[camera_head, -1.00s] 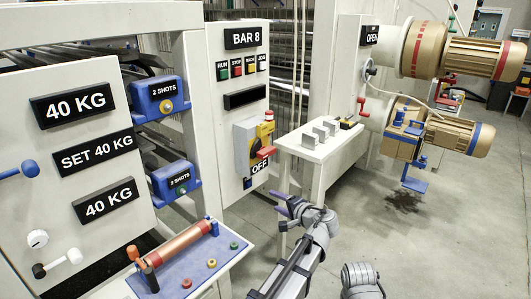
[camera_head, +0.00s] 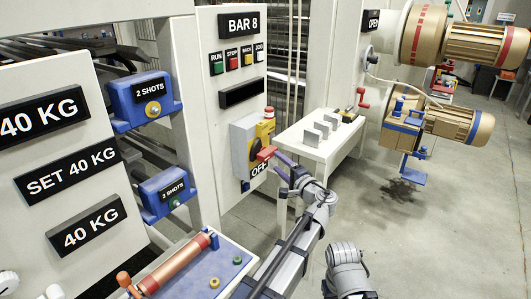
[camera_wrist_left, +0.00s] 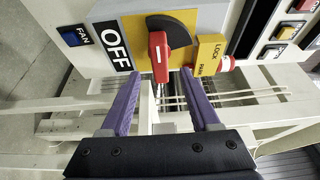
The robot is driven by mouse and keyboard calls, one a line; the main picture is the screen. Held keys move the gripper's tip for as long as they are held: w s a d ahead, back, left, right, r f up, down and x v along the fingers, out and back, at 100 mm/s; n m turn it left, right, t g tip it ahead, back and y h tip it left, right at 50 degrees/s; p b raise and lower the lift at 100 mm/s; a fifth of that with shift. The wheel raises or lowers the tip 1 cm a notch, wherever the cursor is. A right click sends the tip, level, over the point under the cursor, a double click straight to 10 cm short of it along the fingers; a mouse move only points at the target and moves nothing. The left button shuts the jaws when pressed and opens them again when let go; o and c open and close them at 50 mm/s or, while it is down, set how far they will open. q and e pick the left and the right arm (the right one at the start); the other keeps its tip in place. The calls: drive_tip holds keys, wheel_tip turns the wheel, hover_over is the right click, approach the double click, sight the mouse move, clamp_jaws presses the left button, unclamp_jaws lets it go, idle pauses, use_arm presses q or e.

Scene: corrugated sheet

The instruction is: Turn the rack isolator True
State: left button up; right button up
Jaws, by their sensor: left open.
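The rack isolator (camera_head: 245,142) is a grey and yellow box on the BAR 8 panel, with a red handle (camera_head: 264,154) and an OFF label (camera_head: 259,168) below it. In the left wrist view the red handle (camera_wrist_left: 159,57) stands upright in the picture, beside the OFF label (camera_wrist_left: 115,45) and a yellow LOCK tag (camera_wrist_left: 208,55). My left gripper (camera_head: 281,165) is just right of the handle. Its two purple fingers (camera_wrist_left: 160,77) are open and apart, with the handle's end lined up between their tips; contact cannot be told.
A white side table (camera_head: 310,142) with grey blocks stands right of the isolator. A red crank (camera_head: 362,97) and brown motor drums (camera_head: 443,122) are further right. A blue tray (camera_head: 228,266) with a roller is at lower left.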

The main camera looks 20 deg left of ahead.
sight(271, 156)
use_arm(q)
drive_tip(key=x, duration=0.7)
drive_tip(key=shift+w+a, duration=0.15)
drive_tip(key=shift+a, duration=0.15)
clamp_jaws()
idle(0.4)
